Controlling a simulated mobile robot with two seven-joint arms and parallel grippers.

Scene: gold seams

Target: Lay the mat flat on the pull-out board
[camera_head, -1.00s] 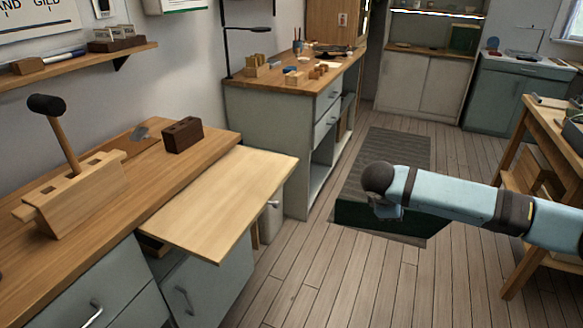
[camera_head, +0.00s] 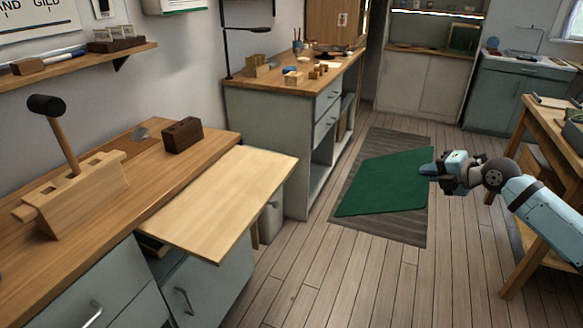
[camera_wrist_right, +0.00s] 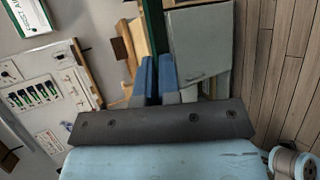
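The green mat (camera_head: 383,184) is held out in the air by its right edge, in front of the grey floor rug. My right gripper (camera_head: 428,170) is shut on that edge. In the right wrist view the two blue fingers (camera_wrist_right: 156,78) close on the mat, seen edge-on as a thin green strip (camera_wrist_right: 153,28). The pull-out board (camera_head: 222,200), pale wood, sticks out from the left workbench. It is bare and lies to the left of the mat, well apart from it. My left gripper is not in view.
The left workbench (camera_head: 105,215) carries a wooden block with a mallet (camera_head: 55,125) and a dark brown block (camera_head: 182,135). A second bench (camera_head: 290,82) with small items stands behind the board. A wooden table (camera_head: 550,125) is at the right. Open floor lies between.

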